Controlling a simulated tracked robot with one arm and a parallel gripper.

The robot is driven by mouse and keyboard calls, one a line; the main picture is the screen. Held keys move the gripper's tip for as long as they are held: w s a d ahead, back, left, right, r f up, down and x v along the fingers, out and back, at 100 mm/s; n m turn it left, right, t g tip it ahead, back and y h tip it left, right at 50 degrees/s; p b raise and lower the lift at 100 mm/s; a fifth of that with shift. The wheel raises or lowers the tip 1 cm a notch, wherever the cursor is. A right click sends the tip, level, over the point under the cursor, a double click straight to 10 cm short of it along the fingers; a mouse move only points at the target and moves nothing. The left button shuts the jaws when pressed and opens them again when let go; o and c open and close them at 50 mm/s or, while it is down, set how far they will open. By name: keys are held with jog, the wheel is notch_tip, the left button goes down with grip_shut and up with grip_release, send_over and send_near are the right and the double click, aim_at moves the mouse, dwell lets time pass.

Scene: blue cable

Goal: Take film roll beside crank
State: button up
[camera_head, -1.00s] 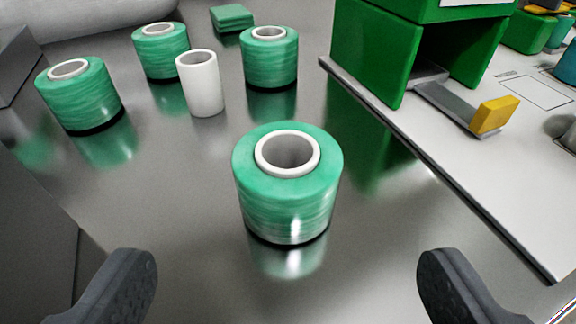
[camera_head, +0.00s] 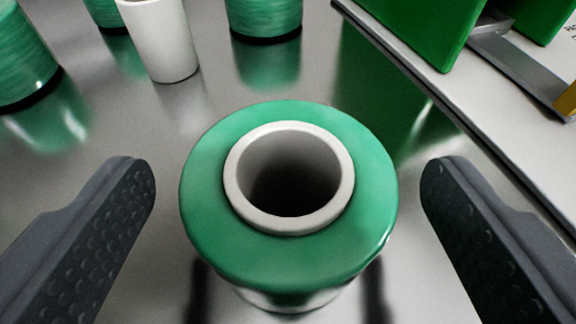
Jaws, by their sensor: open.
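A green film roll (camera_head: 290,255) with a white hollow core stands upright on the shiny metal table, in the centre of the view. My gripper (camera_head: 288,180) is open, with one dark finger to the left of the roll and one to the right. Both fingers are apart from the roll, with a gap on each side. A green block-shaped device (camera_head: 420,25) stands at the top right, with a grey metal arm (camera_head: 525,70) and part of a yellow handle (camera_head: 567,102) at the right edge. The lower side of the roll is mostly hidden under its top.
A white empty core (camera_head: 160,40) stands behind and to the left. Other green rolls stand at the left edge (camera_head: 22,60) and the top (camera_head: 265,15), with another partly hidden. A pale board (camera_head: 480,105) with a raised edge lies to the right. The table around the roll is clear.

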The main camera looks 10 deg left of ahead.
jog(key=c, duration=1.2)
jog(key=shift+o, duration=0.2)
